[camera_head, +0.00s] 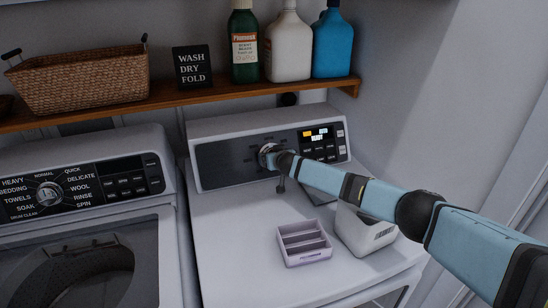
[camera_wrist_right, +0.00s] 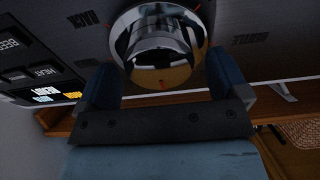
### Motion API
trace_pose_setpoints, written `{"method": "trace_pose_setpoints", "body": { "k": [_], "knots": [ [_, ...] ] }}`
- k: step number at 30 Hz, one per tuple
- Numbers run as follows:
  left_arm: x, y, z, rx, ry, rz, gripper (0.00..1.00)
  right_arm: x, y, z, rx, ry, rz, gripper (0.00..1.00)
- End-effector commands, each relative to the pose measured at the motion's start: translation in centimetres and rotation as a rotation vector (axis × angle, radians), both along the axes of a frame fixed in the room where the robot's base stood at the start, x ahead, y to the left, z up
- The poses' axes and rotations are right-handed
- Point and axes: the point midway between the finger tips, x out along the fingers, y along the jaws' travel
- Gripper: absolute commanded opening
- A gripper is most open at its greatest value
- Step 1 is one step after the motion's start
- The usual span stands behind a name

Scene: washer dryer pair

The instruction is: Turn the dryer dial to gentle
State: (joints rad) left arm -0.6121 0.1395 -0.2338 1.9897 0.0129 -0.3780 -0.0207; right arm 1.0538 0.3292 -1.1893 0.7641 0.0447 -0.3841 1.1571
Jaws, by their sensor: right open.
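The dryer's round chrome dial (camera_head: 265,151) sits on the dark control panel (camera_head: 222,160) of the right-hand machine. My right gripper (camera_head: 275,158) is at the dial, its arm reaching in from the right and covering part of it. In the right wrist view the shiny dial (camera_wrist_right: 160,40) lies between the two blue fingers of my open right gripper (camera_wrist_right: 160,66). I cannot tell whether the fingers touch it. Small red marks ring the dial; the setting it points to is not readable. My left gripper is not in view.
The dryer display (camera_head: 318,134) is lit, with buttons beside it. The washer (camera_head: 75,185) is at left. A shelf (camera_head: 200,102) holds a basket, sign and bottles.

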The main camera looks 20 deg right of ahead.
Motion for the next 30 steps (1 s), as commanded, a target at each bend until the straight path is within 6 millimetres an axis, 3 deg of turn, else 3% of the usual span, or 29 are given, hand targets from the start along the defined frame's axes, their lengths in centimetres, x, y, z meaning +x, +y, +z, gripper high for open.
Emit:
{"method": "trace_pose_setpoints", "body": {
  "k": [12,13,19,30],
  "knots": [
    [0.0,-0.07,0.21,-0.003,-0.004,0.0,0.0,0.56,-0.02,-0.15,0.0,-0.001,0.0,0.93],
    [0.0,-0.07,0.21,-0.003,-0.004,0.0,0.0,0.56,-0.02,-0.15,0.0,-0.001,0.0,0.9],
    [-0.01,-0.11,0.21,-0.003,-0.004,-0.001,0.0,0.54,-0.02,-0.15,0.0,-0.001,0.0,0.46],
    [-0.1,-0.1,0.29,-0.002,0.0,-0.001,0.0,0.5,0.01,-0.15,-0.044,-0.002,0.023,0.46]
  ]
}}
